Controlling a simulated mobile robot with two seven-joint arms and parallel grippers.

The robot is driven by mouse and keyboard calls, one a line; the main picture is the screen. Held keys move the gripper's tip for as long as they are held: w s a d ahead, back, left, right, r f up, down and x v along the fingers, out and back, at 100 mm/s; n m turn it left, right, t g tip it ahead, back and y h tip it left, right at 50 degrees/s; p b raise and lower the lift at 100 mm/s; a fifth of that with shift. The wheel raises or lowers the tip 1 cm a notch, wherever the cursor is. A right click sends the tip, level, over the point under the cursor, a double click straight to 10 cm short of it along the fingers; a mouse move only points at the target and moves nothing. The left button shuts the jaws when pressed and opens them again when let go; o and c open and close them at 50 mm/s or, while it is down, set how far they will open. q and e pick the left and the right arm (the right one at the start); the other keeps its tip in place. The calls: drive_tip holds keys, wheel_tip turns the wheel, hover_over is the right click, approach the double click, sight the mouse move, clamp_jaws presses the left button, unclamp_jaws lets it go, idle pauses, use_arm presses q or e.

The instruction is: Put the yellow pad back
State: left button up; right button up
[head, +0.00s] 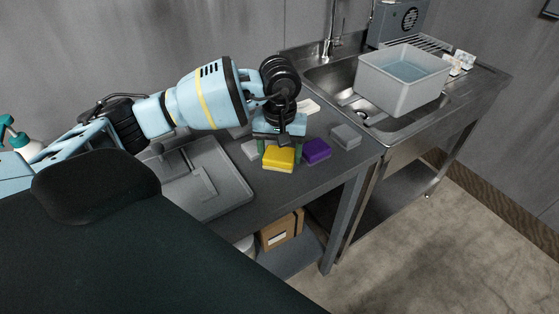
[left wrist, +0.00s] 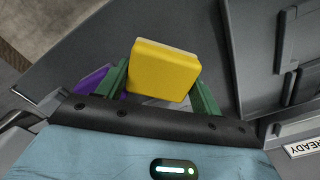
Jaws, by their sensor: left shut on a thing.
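The yellow pad (head: 279,157) is a flat block held between the green fingers of my left gripper (head: 279,150), low over the dark table near its front edge. In the left wrist view, the yellow pad (left wrist: 164,70) sits between the two green fingertips of my left gripper (left wrist: 163,85). I cannot tell whether the pad touches the table. A purple pad (head: 316,150) lies just to its right, and the purple pad (left wrist: 95,82) shows partly behind a finger in the left wrist view. My right gripper is not in view.
A grey pad (head: 345,136) lies right of the purple one. A grey tray (head: 230,187) lies on the table (head: 337,166) to the left. A steel sink (head: 388,122) with a grey basin of water (head: 399,92) stands at the right. A cardboard box (head: 281,231) is on the lower shelf.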

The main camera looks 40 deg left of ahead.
sight(280, 161)
use_arm(q)
wheel_tip(280, 161, down, 3)
drive_tip(key=shift+f, duration=0.1)
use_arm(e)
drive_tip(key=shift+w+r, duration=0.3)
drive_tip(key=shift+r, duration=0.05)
use_arm(q)
drive_tip(key=shift+f, duration=0.1)
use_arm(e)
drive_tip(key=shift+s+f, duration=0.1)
use_arm(q)
drive_tip(key=o, duration=1.1)
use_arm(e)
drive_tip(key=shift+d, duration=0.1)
use_arm(q)
wheel_tip(280, 161, up, 11)
drive_tip(key=shift+r, duration=0.65)
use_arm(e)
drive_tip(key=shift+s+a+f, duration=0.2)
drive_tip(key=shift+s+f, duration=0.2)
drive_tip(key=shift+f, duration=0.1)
